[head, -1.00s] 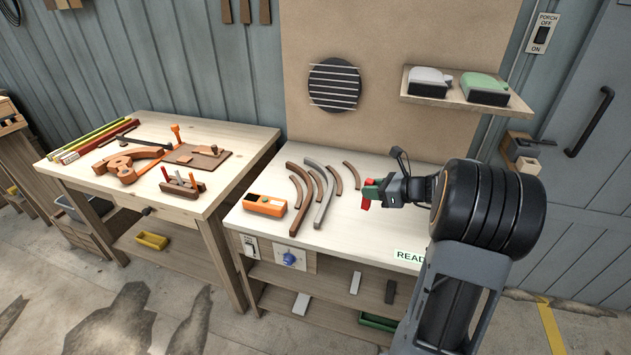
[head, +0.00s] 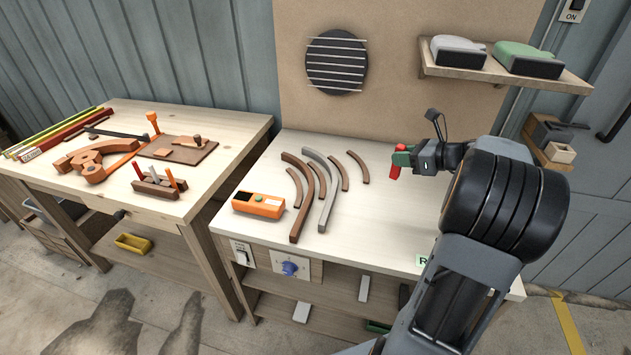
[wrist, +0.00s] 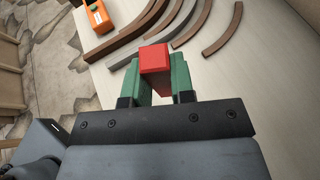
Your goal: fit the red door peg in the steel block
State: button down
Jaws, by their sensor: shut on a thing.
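The red door peg (head: 396,164) is held between the green fingers of my gripper (head: 401,157), above the bench top at right. In the wrist view the red peg (wrist: 155,58) sits between the two green fingertips (wrist: 157,75), with its square red end showing. My gripper is shut on it. The peg's lower end looks free in the air; its exact height above the bench is hard to tell. I cannot pick out the steel block for sure in either view.
Several curved strips, brown and grey (head: 329,190), lie on the bench (head: 380,225) left of my gripper. An orange device (head: 258,204) lies farther left. A wall shelf (head: 505,72) with two cases hangs above right. A second bench (head: 200,190) holds tools. The bench below my gripper is clear.

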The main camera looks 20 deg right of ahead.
jog(key=shift+w+a+f+b, duration=0.45)
jog(key=shift+w+a+f, duration=1.25)
jog(key=shift+f, duration=0.7)
jog(key=shift+w+a+f+b, duration=0.5)
jog(key=shift+w+a+f, duration=1.2)
jog(key=shift+f, duration=0.7)
jog(key=shift+w+a+f+b, duration=0.45)
jog(key=shift+w+a+f, duration=1.25)
jog(key=shift+f, duration=0.7)
jog(key=shift+s+a, duration=0.15)
jog(key=shift+s, duration=0.05)
jog(key=shift+f, duration=0.2)
jog(key=c, duration=1)
grip_release()
jog(key=shift+o, duration=0.2)
